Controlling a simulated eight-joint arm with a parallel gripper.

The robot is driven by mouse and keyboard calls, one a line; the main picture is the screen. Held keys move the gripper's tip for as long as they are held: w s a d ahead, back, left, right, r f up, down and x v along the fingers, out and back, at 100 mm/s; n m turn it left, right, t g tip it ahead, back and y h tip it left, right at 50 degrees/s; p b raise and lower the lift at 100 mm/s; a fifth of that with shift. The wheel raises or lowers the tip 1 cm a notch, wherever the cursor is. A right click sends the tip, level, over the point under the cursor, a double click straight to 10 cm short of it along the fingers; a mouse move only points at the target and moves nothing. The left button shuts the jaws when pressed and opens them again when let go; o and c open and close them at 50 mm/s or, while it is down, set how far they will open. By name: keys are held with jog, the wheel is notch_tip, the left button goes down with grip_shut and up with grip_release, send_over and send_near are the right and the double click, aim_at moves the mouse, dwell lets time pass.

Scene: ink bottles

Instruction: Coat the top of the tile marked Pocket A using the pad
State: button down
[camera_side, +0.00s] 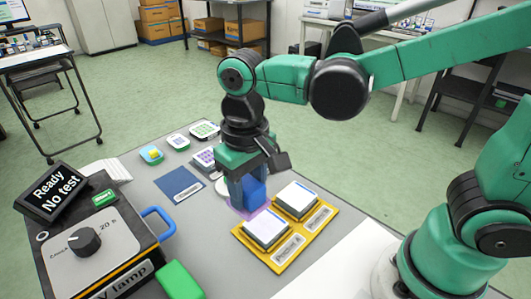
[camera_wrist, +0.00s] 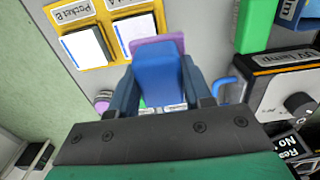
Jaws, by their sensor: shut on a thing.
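My gripper (camera_side: 246,192) is shut on the blue pad block (camera_side: 254,189), which stands upright between the fingers. A flat purple layer (camera_side: 247,213) shows at its lower end; the block (camera_wrist: 157,72) and purple layer (camera_wrist: 160,41) also show in the wrist view. The pad is beside the yellow holder (camera_side: 245,238), left of its tiles in the side view. The tile at Pocket A (camera_side: 266,227) is white-topped and nearer the side camera; it also shows in the wrist view (camera_wrist: 134,30). A second white tile (camera_side: 297,199) sits in Pocket B. Whether the pad touches the table is unclear.
A lamp box (camera_side: 97,243) with a dial and blue handle stands at left, with a "Ready No test" display (camera_side: 50,192). A green block (camera_side: 179,282) lies in front. A dark blue mat (camera_side: 179,185) and small colored items (camera_side: 152,154) lie behind left.

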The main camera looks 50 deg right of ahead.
send_over(265, 224)
jog(key=a, duration=0.3)
jog(key=shift+a+f, duration=0.2)
jog(key=shift+f, duration=2.8)
jog(key=shift+f, duration=1)
jog(key=shift+d+r, duration=0.1)
jog(key=shift+d, duration=1.6)
jog(key=shift+d+f, duration=0.2)
jog(key=shift+d, duration=1.5)
jog(key=shift+a+r, duration=0.1)
jog(key=shift+a, duration=3.3)
